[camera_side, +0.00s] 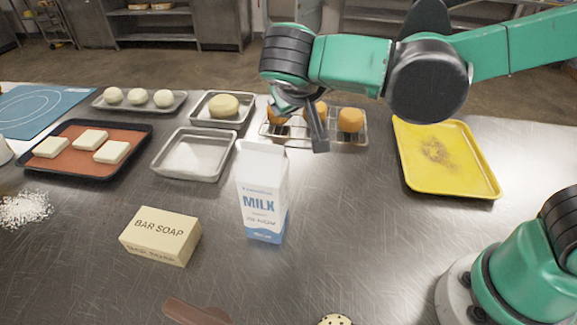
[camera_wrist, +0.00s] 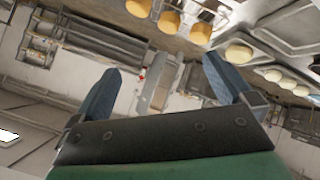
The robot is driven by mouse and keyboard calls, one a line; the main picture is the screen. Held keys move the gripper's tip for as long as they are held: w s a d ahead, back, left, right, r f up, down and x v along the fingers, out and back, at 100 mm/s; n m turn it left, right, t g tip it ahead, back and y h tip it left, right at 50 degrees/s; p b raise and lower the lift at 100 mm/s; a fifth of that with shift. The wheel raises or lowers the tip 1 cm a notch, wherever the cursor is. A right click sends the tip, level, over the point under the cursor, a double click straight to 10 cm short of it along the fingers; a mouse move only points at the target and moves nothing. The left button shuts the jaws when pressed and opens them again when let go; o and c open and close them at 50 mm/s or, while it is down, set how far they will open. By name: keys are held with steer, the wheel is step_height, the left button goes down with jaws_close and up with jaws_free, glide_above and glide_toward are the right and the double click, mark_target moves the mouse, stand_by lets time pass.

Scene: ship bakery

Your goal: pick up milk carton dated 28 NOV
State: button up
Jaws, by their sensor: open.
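A white and blue milk carton (camera_side: 262,190) stands upright on the steel table in the side view. It reads MILK, with a smaller line below that seems to end in NOV; its day number is too blurred to be sure of. My gripper (camera_side: 301,128) is above and behind the carton, slightly to its right, and apart from it. In the wrist view my gripper (camera_wrist: 163,68) is open, with nothing between its two fingers. I cannot make out the carton in the wrist view.
A bar soap box (camera_side: 160,237) lies left of the carton. An empty metal tray (camera_side: 195,157) is behind it to the left. A yellow tray (camera_side: 470,165) is at right. Bare table lies right of the carton.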

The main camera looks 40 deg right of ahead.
mark_target(261, 159)
steer(key=s+a+m+t+h, duration=0.1)
steer(key=a+m, duration=0.1)
steer(key=a, duration=0.2)
steer(key=s+a+m+t+h, duration=0.1)
steer(key=a+m+t+h, duration=0.1)
steer(key=a, duration=0.1)
steer(key=s+a+m+t+h, duration=0.1)
steer(key=a+m+h, duration=0.1)
steer(key=a, duration=0.2)
steer(key=shift+a+r+t, duration=0.15)
steer(key=shift+a+t, duration=0.15)
steer(key=shift+t, duration=0.1)
steer(key=shift+m+h, duration=0.3)
steer(key=shift+m, duration=0.2)
steer(key=f, duration=0.3)
steer(key=s+f, duration=0.1)
steer(key=shift+a+f, duration=0.2)
steer(key=shift+a, duration=0.15)
steer(key=shift+f, duration=0.4)
steer(key=shift+w+d+f, duration=0.15)
steer(key=shift+w+d, duration=0.05)
steer(key=shift+d, duration=0.05)
steer(key=shift+x, duration=2.6)
jaws_close()
